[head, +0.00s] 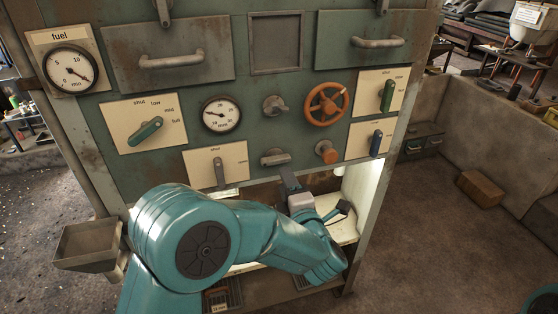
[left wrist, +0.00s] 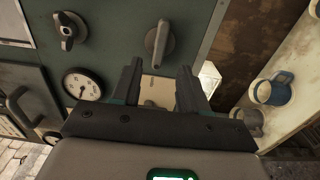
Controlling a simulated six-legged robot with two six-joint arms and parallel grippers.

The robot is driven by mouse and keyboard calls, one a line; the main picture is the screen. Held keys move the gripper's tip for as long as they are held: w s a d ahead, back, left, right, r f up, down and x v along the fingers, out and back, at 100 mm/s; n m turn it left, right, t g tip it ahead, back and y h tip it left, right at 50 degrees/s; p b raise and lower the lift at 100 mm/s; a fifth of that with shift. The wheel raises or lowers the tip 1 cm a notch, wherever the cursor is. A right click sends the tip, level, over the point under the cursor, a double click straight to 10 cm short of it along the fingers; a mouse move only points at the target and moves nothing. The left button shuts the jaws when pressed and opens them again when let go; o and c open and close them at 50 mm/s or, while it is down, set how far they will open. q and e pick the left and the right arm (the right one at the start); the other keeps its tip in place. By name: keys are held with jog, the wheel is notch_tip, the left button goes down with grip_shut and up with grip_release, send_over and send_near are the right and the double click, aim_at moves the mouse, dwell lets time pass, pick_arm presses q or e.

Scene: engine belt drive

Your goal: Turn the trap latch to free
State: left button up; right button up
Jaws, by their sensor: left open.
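A grey bar-shaped handle on a round boss (head: 275,157), likely the trap latch, sits low on the green panel and lies nearly level. No name is readable on it. It also shows in the left wrist view (left wrist: 160,43), above the fingers and apart from them. My left gripper (head: 290,178) is just below and right of this handle in the head view. In the left wrist view its two dark fingers (left wrist: 160,80) are spread with nothing held between them. My right gripper is not in view.
A grey knob (head: 275,106), an orange handwheel (head: 326,102), an orange knob (head: 326,152) and a grey lever on a cream plate (head: 219,172) surround the handle. In the left wrist view, a blue-banded mug (left wrist: 272,90) stands on the pale shelf at right.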

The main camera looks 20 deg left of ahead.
aim_at(277, 163)
pick_arm(q)
jog(key=p+x, duration=0.1)
jog(key=x, duration=0.6)
jog(key=shift+w+p, duration=0.1)
jog(key=shift+p, duration=0.2)
jog(key=shift+c, duration=0.3)
grip_shut()
